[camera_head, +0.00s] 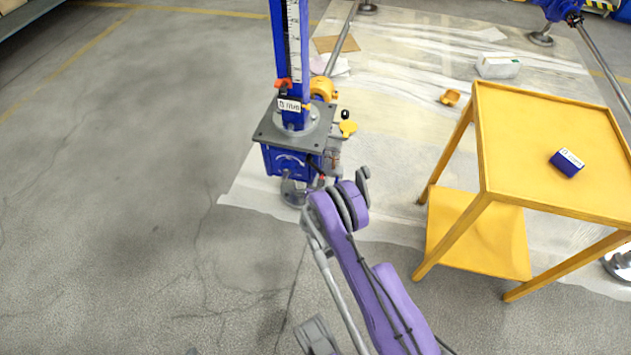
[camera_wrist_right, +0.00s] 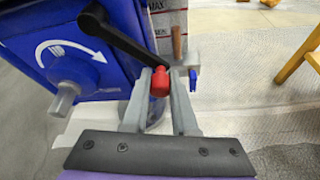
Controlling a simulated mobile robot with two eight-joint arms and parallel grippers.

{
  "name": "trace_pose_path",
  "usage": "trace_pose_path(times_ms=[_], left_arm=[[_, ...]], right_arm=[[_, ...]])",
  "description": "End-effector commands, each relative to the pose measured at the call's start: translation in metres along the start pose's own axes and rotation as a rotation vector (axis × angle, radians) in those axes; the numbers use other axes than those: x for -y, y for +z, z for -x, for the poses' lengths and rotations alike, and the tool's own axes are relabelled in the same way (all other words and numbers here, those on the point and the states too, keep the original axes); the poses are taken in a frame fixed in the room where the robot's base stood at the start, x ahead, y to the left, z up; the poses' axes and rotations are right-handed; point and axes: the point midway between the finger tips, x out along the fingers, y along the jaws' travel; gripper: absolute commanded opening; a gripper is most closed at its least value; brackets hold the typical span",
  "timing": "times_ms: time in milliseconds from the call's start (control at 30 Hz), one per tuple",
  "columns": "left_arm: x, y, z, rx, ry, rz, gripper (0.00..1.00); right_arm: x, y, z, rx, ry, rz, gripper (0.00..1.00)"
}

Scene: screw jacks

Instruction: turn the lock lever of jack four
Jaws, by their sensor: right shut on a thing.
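A blue screw jack (camera_head: 292,150) with a grey top plate stands upright in the middle of the head view; its small label is too blurred to read surely. In the right wrist view its blue housing (camera_wrist_right: 105,75) carries a white curved arrow and a black lever (camera_wrist_right: 120,38). The lever slants down to the right and ends in a red knob (camera_wrist_right: 160,82). My right gripper (camera_wrist_right: 162,85) is shut on the red knob, one grey finger on each side. In the head view my right gripper (camera_head: 322,182) is at the jack's right side, largely hidden. My left gripper is not in view.
A yellow table (camera_head: 540,120) with a lower shelf stands to the right, a small blue box (camera_head: 566,163) on it. A white box (camera_head: 498,65) and a yellow part (camera_head: 450,97) lie on the pale floor sheet (camera_head: 400,150). The grey floor at left is clear.

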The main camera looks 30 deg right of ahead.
Motion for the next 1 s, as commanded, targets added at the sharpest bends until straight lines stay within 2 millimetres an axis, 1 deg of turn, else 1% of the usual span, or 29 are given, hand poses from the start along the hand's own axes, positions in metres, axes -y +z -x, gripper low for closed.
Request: trace_pose_path(times_ms=[33,333,600,800,1000], left_arm=[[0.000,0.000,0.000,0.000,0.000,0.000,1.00],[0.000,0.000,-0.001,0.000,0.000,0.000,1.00],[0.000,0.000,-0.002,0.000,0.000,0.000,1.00],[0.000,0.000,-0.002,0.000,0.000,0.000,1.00],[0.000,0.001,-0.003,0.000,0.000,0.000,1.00]], right_arm=[[0.003,0.008,-0.001,0.006,-0.020,0.045,0.00],[0.012,0.028,0.007,0.006,-0.126,0.309,0.00],[0.016,0.046,0.015,0.006,-0.219,0.533,0.00],[0.015,0.056,0.020,0.006,-0.274,0.668,0.00],[0.013,0.064,0.023,0.006,-0.310,0.759,0.00]])
